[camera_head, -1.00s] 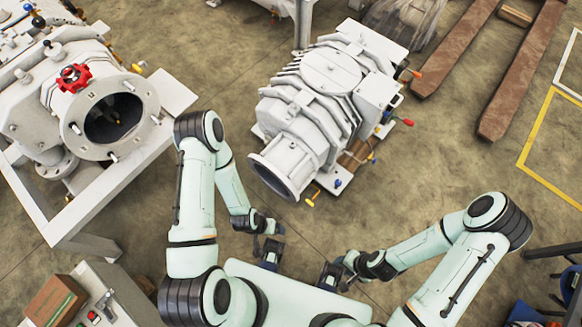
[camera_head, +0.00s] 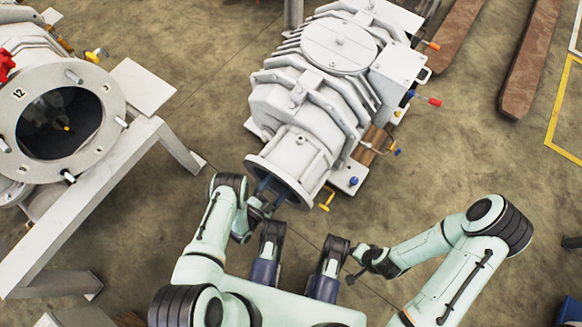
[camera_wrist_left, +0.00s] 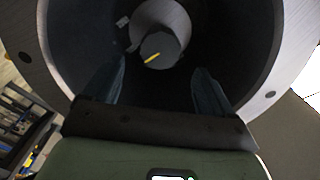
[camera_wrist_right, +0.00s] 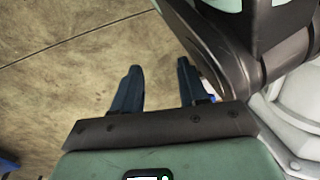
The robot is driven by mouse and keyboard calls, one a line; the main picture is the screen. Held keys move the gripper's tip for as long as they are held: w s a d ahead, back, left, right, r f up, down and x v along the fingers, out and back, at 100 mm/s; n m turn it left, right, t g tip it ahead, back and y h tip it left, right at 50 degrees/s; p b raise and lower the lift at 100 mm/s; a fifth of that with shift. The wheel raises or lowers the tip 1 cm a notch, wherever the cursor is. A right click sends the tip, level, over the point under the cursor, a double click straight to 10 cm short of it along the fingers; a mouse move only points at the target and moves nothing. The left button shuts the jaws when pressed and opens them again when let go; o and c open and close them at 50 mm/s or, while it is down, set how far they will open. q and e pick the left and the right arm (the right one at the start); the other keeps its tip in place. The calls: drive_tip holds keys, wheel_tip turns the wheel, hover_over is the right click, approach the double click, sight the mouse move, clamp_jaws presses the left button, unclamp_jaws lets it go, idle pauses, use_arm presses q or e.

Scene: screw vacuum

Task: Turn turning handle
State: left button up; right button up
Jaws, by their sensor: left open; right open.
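The grey-white ribbed pump (camera_head: 310,100) stands in front of me in the head view. Its round open flange (camera_head: 262,176) faces me. My left gripper (camera_head: 268,192) is at the mouth of this flange. In the left wrist view, the open, empty left fingers (camera_wrist_left: 160,78) point into the dark bore. Deeper inside, a grey round hub carries a small yellow handle (camera_wrist_left: 155,58), ahead of the fingertips and apart from them. My right gripper (camera_head: 352,276) hangs low at the right; its open, empty fingers (camera_wrist_right: 160,72) show over bare floor in the right wrist view.
A larger machine with an open, bolted flange (camera_head: 112,92) sits on a metal frame (camera_head: 100,205) at the left. A yellow valve (camera_head: 327,201) and a red-handled lever (camera_head: 430,100) stick out beside the pump. Brown beams (camera_head: 530,60) lie at the upper right.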

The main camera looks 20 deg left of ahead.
use_arm(q)
drive_tip(key=b+x, duration=0.3)
drive_tip(key=x, duration=0.7)
drive_tip(key=shift+f, duration=0.1)
use_arm(e)
drive_tip(key=s+f+g, duration=0.2)
drive_tip(key=s+f, duration=0.2)
drive_tip(key=s, duration=0.2)
drive_tip(key=shift+s+d, duration=0.15)
drive_tip(key=shift+d, duration=0.2)
drive_tip(key=shift+r, duration=0.1)
use_arm(q)
drive_tip(key=c, duration=1)
